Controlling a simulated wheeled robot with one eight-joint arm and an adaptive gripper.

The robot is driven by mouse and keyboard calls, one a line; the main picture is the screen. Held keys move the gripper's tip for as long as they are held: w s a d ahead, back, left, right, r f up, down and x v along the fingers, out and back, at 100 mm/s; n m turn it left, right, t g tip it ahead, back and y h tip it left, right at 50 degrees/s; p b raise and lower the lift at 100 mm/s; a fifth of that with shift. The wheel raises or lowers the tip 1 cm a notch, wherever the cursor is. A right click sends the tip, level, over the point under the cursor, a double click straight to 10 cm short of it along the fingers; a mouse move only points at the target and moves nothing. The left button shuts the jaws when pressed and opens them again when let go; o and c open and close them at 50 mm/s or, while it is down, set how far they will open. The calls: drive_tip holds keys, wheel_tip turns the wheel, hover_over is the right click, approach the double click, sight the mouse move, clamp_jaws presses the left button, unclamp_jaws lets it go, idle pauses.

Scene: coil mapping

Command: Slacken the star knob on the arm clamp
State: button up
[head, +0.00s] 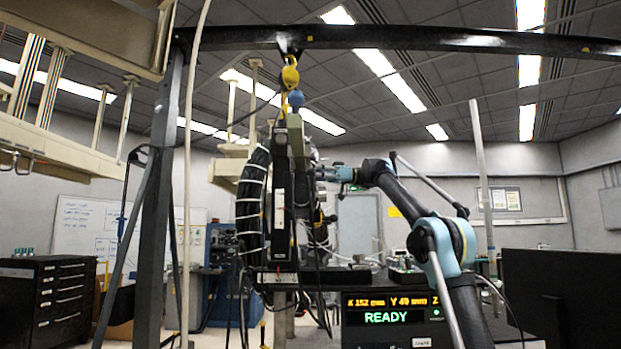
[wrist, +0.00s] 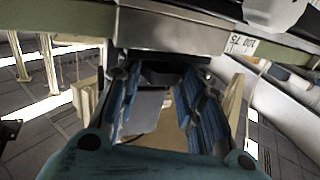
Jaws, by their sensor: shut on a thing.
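My gripper (head: 322,173) reaches in from the right in the head view, at the right side of the upright assembly beside the coil. In the wrist view the two blue ribbed fingers of my gripper (wrist: 160,76) are closed about a dark piece, the star knob (wrist: 164,72), just under a grey metal block (wrist: 170,30), which seems to be the arm clamp. Most of the knob is hidden by the fingers and shadow, so its lobes and turn angle cannot be made out. In the head view the knob is too small to tell.
A yellow hook (head: 290,76) hangs above from a dark beam (head: 400,38). A display (head: 395,310) reading READY stands below my arm. A dark post (head: 165,200) is at left.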

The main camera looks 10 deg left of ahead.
drive_tip(key=shift+w+a+r+n+g+h, duration=0.1)
drive_tip(key=shift+w+n+g+h, duration=0.15)
drive_tip(key=shift+n+g+h, duration=0.75)
idle(0.5)
drive_tip(key=o, duration=1.1)
drive_tip(key=shift+c, duration=0.2)
drive_tip(key=shift+g, duration=0.3)
